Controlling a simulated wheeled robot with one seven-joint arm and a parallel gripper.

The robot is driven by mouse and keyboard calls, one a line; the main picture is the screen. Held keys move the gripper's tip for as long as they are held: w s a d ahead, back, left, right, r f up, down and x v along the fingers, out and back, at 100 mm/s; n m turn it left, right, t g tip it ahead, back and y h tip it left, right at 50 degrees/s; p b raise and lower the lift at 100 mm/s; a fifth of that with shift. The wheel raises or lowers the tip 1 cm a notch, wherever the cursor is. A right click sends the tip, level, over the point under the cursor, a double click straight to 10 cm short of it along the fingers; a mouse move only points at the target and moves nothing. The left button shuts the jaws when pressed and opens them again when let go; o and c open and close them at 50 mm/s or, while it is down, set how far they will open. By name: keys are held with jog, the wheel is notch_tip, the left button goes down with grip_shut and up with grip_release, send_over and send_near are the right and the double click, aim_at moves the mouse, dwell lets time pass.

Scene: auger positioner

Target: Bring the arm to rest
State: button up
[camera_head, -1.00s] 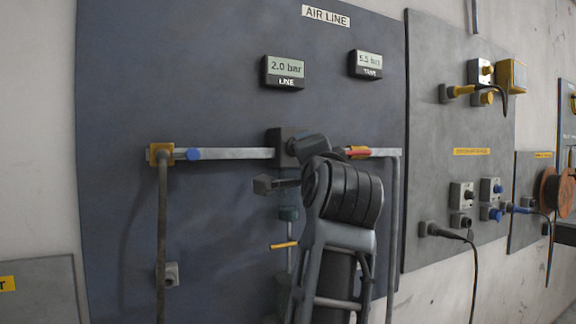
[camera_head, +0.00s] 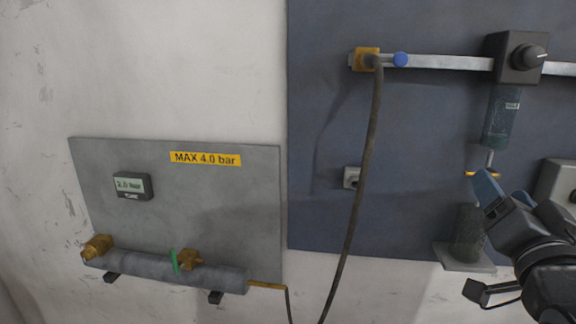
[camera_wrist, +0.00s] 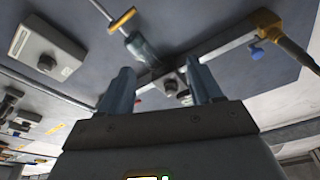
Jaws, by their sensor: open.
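My gripper (camera_head: 487,188) is at the right of the head view, below the air line, its blue-grey fingers pointing up and left. The wrist view shows its two fingers (camera_wrist: 161,82) apart, with nothing between them. My arm folds in from the lower right corner. Behind the fingers is the blue-grey panel (camera_head: 430,140). The fingers show close to a yellow piece (camera_head: 470,173) under the dark cylinder (camera_head: 502,118); I cannot tell whether they touch.
A box with a round knob (camera_head: 515,57) sits on the rail above. A dark hose (camera_head: 364,180) hangs from a brass fitting (camera_head: 366,58) beside a blue knob (camera_head: 400,60). A small cup (camera_head: 468,232) stands on a bracket. The left panel (camera_head: 110,215) carries a grey pipe (camera_head: 165,275).

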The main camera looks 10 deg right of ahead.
jog(key=s+a+f+n+g+y, duration=0.1)
jog(key=s+a+f+n+y, duration=0.25)
jog(key=s+f, duration=0.55)
jog(key=s+a+f+n+g+y, duration=0.1)
jog(key=s+a+f+n+y, duration=0.3)
jog(key=s+f, duration=0.5)
jog(key=s+a+f+n+g, duration=0.1)
jog(key=s+a+f, duration=0.1)
jog(key=s, duration=0.7)
jog(key=s+a+f+g, duration=0.1)
jog(key=s+a, duration=0.3)
jog(key=s, duration=0.5)
jog(key=shift+s+f+n, duration=0.3)
jog(key=shift+f+n, duration=0.05)
jog(key=shift+f, duration=0.2)
